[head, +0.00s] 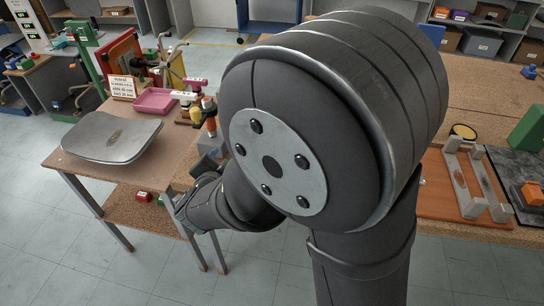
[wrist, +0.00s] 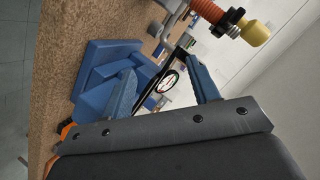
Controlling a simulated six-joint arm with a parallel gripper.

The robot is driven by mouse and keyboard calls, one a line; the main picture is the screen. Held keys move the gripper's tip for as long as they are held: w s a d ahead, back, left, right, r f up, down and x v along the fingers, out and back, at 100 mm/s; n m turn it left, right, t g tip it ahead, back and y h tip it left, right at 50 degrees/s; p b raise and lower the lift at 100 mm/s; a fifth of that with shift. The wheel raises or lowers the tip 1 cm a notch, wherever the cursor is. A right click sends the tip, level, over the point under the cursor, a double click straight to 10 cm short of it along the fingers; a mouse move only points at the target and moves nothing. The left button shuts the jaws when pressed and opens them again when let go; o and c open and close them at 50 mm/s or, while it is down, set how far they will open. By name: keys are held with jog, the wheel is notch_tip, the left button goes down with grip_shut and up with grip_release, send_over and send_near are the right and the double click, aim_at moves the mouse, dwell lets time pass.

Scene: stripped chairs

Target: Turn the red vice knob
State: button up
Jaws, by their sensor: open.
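A blue block-shaped body, which looks like the vice (wrist: 105,52), stands at the edge of the brown bench in the wrist view. In the head view a small blue-grey body, perhaps the same vice (head: 211,142), shows at the bench's right end, partly covered by my arm. I cannot make out the red vice knob for certain. My gripper (wrist: 160,68) is open, with one blue finger each side and nothing clearly held.
An orange ribbed handle with a yellow end (wrist: 225,20) is close to the right finger. The left bench (head: 85,168) carries a grey chair seat (head: 112,136) and a pink tray (head: 155,101). An orange board with clamps (head: 458,190) lies on the right bench.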

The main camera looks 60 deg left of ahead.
jog(key=s+d+n+t+y, duration=0.15)
jog(key=d+n+t, duration=0.5)
jog(key=d, duration=0.95)
jog(key=shift+g+h, duration=0.35)
jog(key=x, duration=1.7)
jog(key=shift+w+r, duration=0.1)
jog(key=shift+r, duration=0.1)
jog(key=c, duration=1)
